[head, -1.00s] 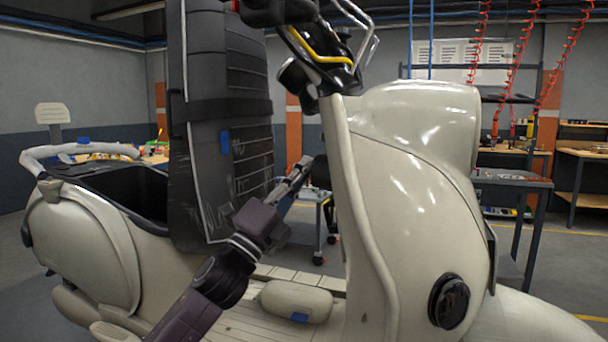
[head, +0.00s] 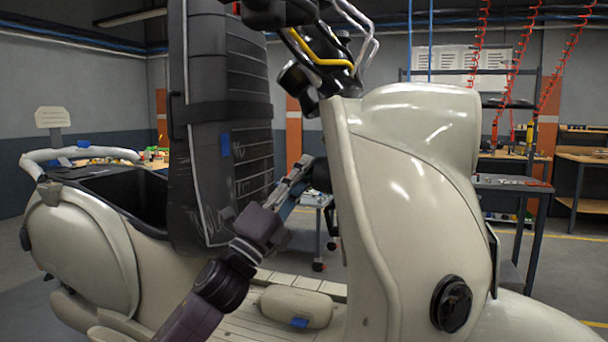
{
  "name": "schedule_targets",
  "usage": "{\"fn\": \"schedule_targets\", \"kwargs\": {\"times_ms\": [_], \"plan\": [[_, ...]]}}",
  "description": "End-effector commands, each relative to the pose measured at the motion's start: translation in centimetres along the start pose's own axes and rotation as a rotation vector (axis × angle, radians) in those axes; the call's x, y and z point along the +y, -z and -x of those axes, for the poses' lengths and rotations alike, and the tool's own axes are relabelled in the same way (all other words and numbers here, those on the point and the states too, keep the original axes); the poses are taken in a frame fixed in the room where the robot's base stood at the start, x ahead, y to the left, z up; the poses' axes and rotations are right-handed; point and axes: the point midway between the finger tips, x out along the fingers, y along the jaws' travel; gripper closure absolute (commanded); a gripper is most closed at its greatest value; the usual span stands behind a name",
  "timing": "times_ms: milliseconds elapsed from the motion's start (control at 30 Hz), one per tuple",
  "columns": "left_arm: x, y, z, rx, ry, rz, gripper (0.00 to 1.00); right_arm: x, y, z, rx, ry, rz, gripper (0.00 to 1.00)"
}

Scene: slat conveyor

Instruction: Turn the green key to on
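The cream scooter's front shield (head: 400,200) stands right of centre. I cannot make out a green key; the shield's rear face, turned toward my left gripper, is seen only edge-on. My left gripper (head: 300,170) reaches up and right from below, its grey fingers close behind the shield's rear edge. A dark rounded part (head: 320,175) sits at that edge beside the fingertips. Whether the fingers touch it, or are apart from each other, is too small to tell. My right gripper is not in view.
A tall black seat-like panel (head: 225,120) stands left of my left gripper. The handlebar with yellow cable (head: 320,58) is above. A cream pad (head: 297,306) lies on the footboard below. Work tables (head: 510,185) stand behind at the right.

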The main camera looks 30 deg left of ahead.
Motion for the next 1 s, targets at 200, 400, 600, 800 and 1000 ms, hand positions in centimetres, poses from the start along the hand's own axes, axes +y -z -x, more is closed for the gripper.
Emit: {"fn": "schedule_targets", "kwargs": {"times_ms": [200,400,600,800,1000], "plan": [[0.0,0.0,0.0,0.001,0.0,0.0,0.74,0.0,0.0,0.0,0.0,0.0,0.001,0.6],[0.1,0.1,0.3,0.001,0.0,0.001,0.74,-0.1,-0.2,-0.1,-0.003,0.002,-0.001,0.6],[0.1,0.1,2.1,0.002,-0.002,0.002,0.74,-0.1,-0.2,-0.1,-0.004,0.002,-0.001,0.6],[0.2,0.1,4.6,0.001,-0.003,0.003,0.74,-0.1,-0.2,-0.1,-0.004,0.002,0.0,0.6],[0.2,0.1,6.7,0.0,-0.002,0.003,0.74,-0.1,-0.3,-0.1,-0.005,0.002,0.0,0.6]]}}
